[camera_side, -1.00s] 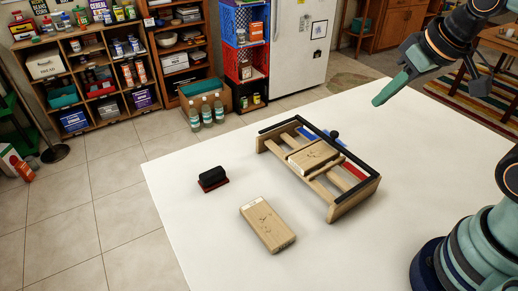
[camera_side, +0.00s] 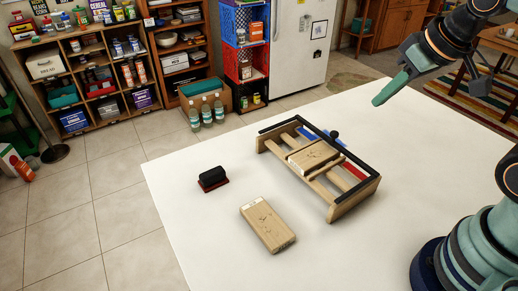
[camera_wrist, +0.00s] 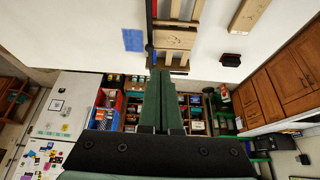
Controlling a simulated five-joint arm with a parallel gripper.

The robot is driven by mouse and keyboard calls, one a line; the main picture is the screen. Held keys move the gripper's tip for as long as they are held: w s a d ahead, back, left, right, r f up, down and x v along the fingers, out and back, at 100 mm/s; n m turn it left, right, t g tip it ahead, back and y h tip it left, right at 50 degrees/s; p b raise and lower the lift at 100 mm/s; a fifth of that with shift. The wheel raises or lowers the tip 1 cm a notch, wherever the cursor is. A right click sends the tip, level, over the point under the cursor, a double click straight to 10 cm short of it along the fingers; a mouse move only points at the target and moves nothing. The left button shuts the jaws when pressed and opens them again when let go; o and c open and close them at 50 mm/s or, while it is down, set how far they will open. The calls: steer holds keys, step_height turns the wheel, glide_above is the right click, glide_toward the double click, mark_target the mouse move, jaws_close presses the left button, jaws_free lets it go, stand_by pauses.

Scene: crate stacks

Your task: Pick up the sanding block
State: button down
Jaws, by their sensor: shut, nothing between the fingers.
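The sanding block (camera_side: 212,178), black on top with a dark red base, sits on the white table near its left edge. It also shows in the wrist view (camera_wrist: 231,60) at upper right. My gripper (camera_side: 390,90) is raised above the far right part of the table, well apart from the block. Its green fingers (camera_wrist: 165,80) are shut with nothing between them.
A wooden rack (camera_side: 350,200) with black rails stands mid-table, holding a wooden block (camera_side: 313,156). Another wooden block (camera_side: 266,227) lies flat on the table (camera_side: 200,225) in front of the sanding block. The table between the sanding block and the rack is clear.

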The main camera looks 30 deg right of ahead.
steer(key=shift+c, duration=2)
jaws_free()
